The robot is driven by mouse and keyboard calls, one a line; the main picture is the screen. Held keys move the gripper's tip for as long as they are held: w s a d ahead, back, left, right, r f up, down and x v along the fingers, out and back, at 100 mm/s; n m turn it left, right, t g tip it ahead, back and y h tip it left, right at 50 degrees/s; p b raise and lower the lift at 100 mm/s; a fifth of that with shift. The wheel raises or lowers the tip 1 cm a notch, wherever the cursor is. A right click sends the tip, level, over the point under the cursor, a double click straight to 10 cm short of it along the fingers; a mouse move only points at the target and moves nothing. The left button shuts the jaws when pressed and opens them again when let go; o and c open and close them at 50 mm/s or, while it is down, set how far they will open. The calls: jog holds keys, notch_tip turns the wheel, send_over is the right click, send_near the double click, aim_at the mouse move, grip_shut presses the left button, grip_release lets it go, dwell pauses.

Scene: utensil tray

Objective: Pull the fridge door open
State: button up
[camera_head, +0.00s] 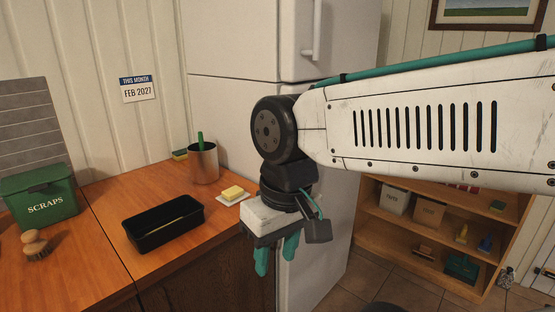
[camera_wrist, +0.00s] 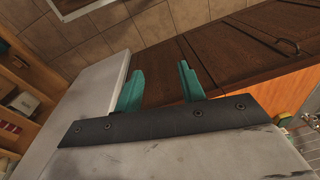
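The white fridge (camera_head: 230,105) stands behind the wooden counter, with a separate upper door carrying a vertical white handle (camera_head: 313,30). My arm covers much of the lower door, and I see no handle on it. My gripper (camera_head: 276,256) points down in front of the fridge by the counter's right end. Its two teal fingers are apart with nothing seen between them. In the wrist view my gripper (camera_wrist: 160,88) is also open. A pale flat surface (camera_wrist: 85,90), probably the fridge, lies left of the fingers there; I cannot tell whether they touch it.
The counter (camera_head: 100,215) holds a black tray (camera_head: 165,240), a metal cup (camera_head: 203,163), a butter dish (camera_head: 232,194), a brush (camera_head: 35,243) and a green scraps bin (camera_head: 40,197). A low wooden shelf (camera_head: 425,229) with boxes stands right. Tiled floor (camera_head: 335,294) shows between.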

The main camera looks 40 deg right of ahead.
jog(key=w+a+m+t+y, duration=0.1)
jog(key=w+m+t+y, duration=0.1)
jog(key=w+m+y, duration=0.75)
jog(key=w+d+m+t, duration=0.6)
jog(key=w+d+m, duration=0.3)
jog(key=w, duration=0.1)
jog(key=d+f+m+t+h, duration=0.1)
jog(key=d+m+t+h, duration=0.65)
jog(key=d, duration=0.75)
jog(key=d+f+m+t+h, duration=0.2)
jog(key=d+m+h, duration=0.2)
jog(key=d+m, duration=0.85)
jog(key=w+d+n, duration=0.2)
jog(key=w+d, duration=0.1)
jog(key=w, duration=0.4)
jog(key=shift+r, duration=0.25)
jog(key=shift+d+g, duration=0.1)
jog(key=shift+g, duration=0.15)
grip_shut()
